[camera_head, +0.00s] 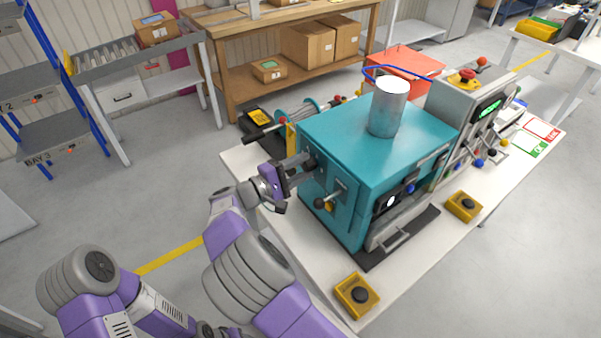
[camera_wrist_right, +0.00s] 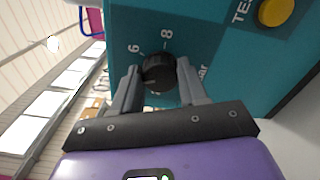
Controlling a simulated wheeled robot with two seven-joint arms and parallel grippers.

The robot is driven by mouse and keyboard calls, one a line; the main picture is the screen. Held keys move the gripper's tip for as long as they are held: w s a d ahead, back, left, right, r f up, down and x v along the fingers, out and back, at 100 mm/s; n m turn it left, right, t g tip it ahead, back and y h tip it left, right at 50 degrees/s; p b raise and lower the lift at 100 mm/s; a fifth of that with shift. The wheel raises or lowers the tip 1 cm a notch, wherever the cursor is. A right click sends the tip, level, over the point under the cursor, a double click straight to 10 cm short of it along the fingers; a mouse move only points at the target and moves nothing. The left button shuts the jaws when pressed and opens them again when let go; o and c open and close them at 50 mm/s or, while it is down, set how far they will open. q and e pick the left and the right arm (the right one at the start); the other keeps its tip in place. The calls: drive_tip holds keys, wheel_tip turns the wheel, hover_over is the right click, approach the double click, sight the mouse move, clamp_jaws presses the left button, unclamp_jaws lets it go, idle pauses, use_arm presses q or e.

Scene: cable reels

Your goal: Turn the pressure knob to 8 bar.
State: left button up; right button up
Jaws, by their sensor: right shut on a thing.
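The pressure knob (camera_wrist_right: 159,70) is a round black knob on the teal panel (camera_wrist_right: 205,25), with a white 6 and 8 printed above it in the right wrist view. Part of the word "bar" shows beside my finger. I cannot clearly tell which number the knob's mark points to. My right gripper (camera_wrist_right: 158,82) is shut on the knob, one finger on each side. In the head view this gripper (camera_head: 305,160) reaches the left face of the teal machine (camera_head: 345,140), and its fingers cover the knob. My left gripper is not in view.
A yellow TEST button (camera_wrist_right: 276,11) sits on the panel near the knob. A lever with a dark ball (camera_head: 320,203) sticks out below my right gripper. A metal cylinder (camera_head: 388,108) stands on the machine. Yellow button boxes (camera_head: 357,296) sit on the white table (camera_head: 290,245).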

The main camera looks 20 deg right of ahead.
drive_tip(key=shift+f+m+b, duration=0.25)
drive_tip(key=shift+m+b, duration=0.5)
drive_tip(key=shift+m, duration=0.25)
drive_tip(key=m+b, duration=0.7)
drive_tip(key=shift+f, duration=0.15)
drive_tip(key=shift+m+b, duration=0.9)
drive_tip(key=shift+m, duration=0.1)
drive_tip(key=shift+m+b, duration=0.35)
drive_tip(key=shift+m, duration=1.45)
drive_tip(key=m, duration=0.3)
drive_tip(key=shift+w+a+m, duration=0.1)
drive_tip(key=shift+w+m, duration=0.05)
drive_tip(key=shift+m, duration=1.95)
drive_tip(key=o, duration=1.1)
drive_tip(key=shift+c, duration=0.2)
